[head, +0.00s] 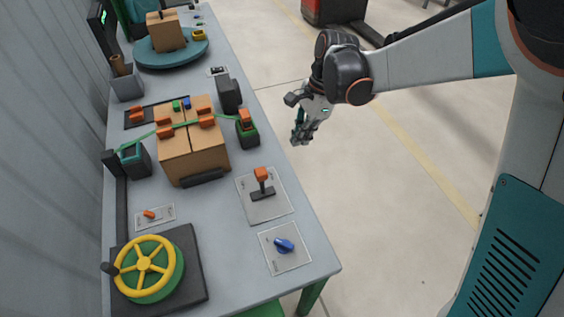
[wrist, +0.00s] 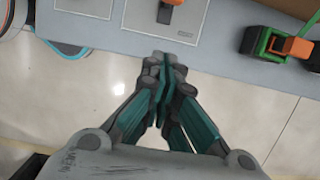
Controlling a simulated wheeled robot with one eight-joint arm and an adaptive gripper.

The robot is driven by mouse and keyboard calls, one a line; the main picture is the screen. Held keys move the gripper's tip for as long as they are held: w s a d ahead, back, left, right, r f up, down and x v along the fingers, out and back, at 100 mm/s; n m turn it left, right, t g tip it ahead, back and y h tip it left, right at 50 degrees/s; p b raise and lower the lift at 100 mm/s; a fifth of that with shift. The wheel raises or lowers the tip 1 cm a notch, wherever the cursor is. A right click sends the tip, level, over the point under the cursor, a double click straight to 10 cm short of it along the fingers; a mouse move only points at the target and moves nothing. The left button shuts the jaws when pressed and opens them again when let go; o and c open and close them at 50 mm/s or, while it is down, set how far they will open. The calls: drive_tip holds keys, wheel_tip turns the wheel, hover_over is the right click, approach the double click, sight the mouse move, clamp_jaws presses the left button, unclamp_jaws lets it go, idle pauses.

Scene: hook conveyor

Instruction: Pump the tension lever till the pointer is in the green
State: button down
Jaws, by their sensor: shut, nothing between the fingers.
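A green and black device with an orange lever (head: 245,118) sits at the right edge of the bench, beside a strapped cardboard box (head: 194,155). It also shows at the upper right of the wrist view, with its orange lever (wrist: 296,47). A green strap (head: 180,126) runs over the box towards this device. I cannot make out a pointer or its green zone. My gripper (head: 297,139) is shut and empty, off the bench's right edge and apart from the device. In the wrist view its fingertips (wrist: 160,62) are together near the bench edge.
An orange-topped stick lever (head: 262,176) on a plate and a blue knob (head: 284,245) stand on the bench (head: 210,225) near its right edge. A yellow handwheel (head: 145,265) is at the front left, a turntable (head: 172,53) at the back.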

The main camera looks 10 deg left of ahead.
sight(262, 182)
drive_tip(key=s+a+f+b, duration=0.2)
drive_tip(key=a+f, duration=0.3)
drive_tip(key=f, duration=0.4)
drive_tip(key=shift+s+a+f+b, duration=0.3)
drive_tip(key=shift+s+b, duration=0.05)
drive_tip(key=shift+s, duration=0.4)
